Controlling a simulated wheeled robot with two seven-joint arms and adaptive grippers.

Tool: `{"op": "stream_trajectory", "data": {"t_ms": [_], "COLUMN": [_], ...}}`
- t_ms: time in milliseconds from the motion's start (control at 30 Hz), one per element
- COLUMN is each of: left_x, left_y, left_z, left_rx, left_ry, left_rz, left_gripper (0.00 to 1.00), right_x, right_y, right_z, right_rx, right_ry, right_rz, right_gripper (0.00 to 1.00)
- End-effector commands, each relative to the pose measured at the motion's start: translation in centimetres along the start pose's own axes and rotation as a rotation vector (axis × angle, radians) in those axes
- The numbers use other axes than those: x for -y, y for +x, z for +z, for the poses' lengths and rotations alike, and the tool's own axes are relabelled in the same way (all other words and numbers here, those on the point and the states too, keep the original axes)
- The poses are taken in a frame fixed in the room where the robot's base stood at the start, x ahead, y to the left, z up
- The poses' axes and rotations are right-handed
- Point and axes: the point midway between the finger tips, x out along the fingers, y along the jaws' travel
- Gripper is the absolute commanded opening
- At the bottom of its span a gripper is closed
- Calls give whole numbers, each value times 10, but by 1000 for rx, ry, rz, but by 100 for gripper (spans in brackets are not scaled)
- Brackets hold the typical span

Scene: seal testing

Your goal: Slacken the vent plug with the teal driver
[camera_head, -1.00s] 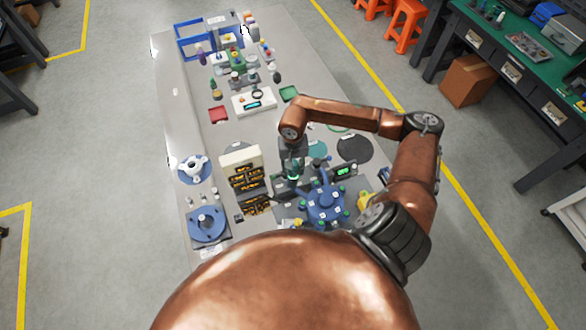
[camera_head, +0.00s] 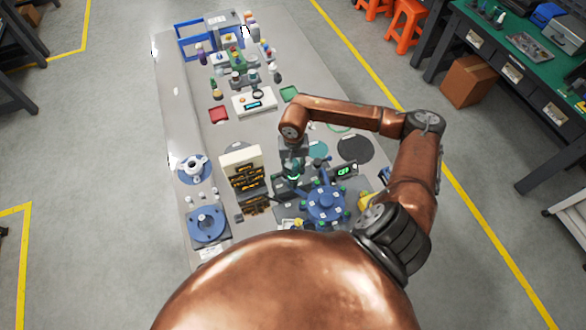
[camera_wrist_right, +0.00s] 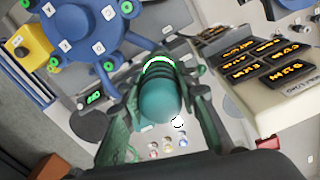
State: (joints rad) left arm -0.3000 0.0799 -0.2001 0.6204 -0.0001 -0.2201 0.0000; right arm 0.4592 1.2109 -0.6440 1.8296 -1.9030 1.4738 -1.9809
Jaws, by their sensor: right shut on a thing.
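My right gripper (camera_wrist_right: 155,110) is shut on the teal driver (camera_wrist_right: 160,100), whose rounded end faces the wrist camera between the two fingers. A bright green ring glows at the driver's far end, and its tip is hidden. In the head view the right gripper (camera_head: 293,172) points down just left of the blue round fixture (camera_head: 325,203). That fixture has several arms with green-ringed ends and white labels; it also shows at the upper left of the wrist view (camera_wrist_right: 85,28). I cannot tell which part is the vent plug. My left gripper is not in view.
A cream rack with orange-lettered dark blocks (camera_head: 241,158) stands left of the gripper. A small green-lit display (camera_head: 344,171) is to its right. Blue flanged parts (camera_head: 207,224) lie at the table's left edge. Bottles and a blue frame (camera_head: 194,42) stand at the far end.

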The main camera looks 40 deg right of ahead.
Motion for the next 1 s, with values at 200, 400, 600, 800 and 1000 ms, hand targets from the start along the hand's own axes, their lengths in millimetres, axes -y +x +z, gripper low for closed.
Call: {"op": "stream_trajectory", "data": {"t_ms": [200, 400, 600, 800, 1000], "left_x": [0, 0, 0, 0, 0], "left_y": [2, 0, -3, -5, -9], "left_z": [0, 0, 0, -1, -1], "left_rx": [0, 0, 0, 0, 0], "left_ry": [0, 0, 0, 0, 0], "left_rz": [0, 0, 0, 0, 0], "left_gripper": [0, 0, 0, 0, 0], "right_x": [-2, -1, 0, 0, 0], "right_y": [2, -4, -20, -26, -39], "right_z": [1, 0, 0, 0, -1], "right_rx": [2, 0, -1, -1, -4], "right_ry": [0, 0, -1, -1, -1], "right_rz": [4, 4, 2, 0, 0], "right_gripper": [0, 0, 0, 0, 0]}}
